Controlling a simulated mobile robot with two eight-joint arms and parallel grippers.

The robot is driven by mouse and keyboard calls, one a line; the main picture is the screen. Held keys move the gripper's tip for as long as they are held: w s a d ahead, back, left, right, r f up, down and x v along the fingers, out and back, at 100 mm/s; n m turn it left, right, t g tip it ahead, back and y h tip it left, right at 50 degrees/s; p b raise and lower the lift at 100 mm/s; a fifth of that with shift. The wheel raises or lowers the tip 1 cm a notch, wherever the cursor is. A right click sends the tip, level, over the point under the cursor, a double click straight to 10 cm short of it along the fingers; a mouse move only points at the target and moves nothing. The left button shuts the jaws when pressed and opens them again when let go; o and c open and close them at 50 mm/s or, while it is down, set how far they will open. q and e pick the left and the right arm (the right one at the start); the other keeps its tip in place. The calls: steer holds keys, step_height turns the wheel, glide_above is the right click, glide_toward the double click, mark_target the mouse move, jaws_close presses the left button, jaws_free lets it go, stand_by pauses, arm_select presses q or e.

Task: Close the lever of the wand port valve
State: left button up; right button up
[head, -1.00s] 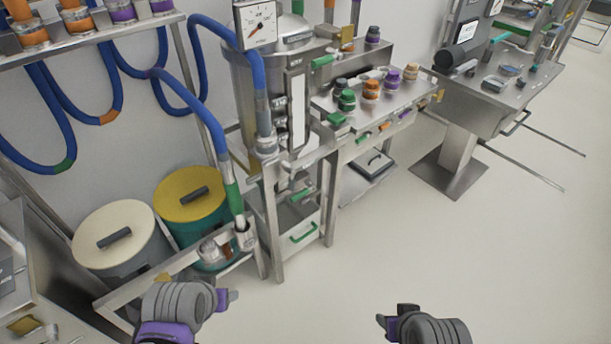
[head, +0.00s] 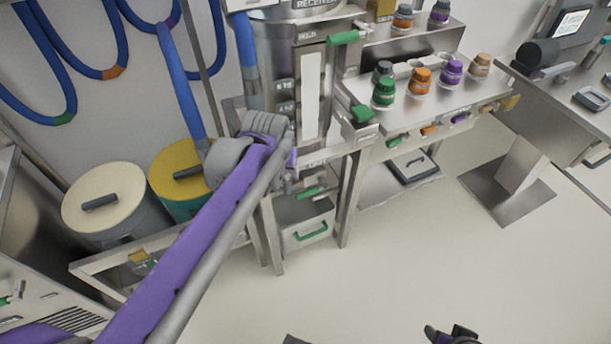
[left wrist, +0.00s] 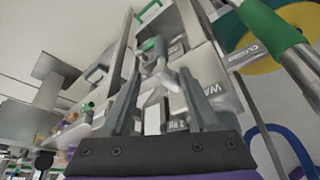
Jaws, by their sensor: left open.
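A green lever (head: 311,193) shows below the tall metal receiver in the head view. In the left wrist view a green-handled lever (left wrist: 153,45) sits on a metal fitting just beyond and between my fingertips. A plate with partly hidden lettering starting "WA" (left wrist: 203,68) is beside it. My left gripper (left wrist: 160,70) is open, its fingers on either side of the fitting; contact cannot be told. In the head view the left gripper (head: 287,168) is at the receiver's lower front, partly hidden by its own wrist. My right gripper (head: 452,333) is at the bottom edge, mostly cut off.
A wand with a green grip (left wrist: 268,22) is close on the right in the wrist view. A drawer with a green handle (head: 311,231) lies below the lever. Lidded cream (head: 100,203) and yellow bins stand left. A shelf with jars (head: 421,80) is right. Floor in front is clear.

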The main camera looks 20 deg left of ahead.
mark_target(287, 183)
arm_select(q)
steer(key=b+x, duration=0.1)
steer(key=x, duration=0.9)
steer(key=shift+a+f+b, duration=0.15)
steer(key=shift+f+b, duration=0.1)
steer(key=shift+b, duration=0.1)
jaws_close()
stand_by(0.9)
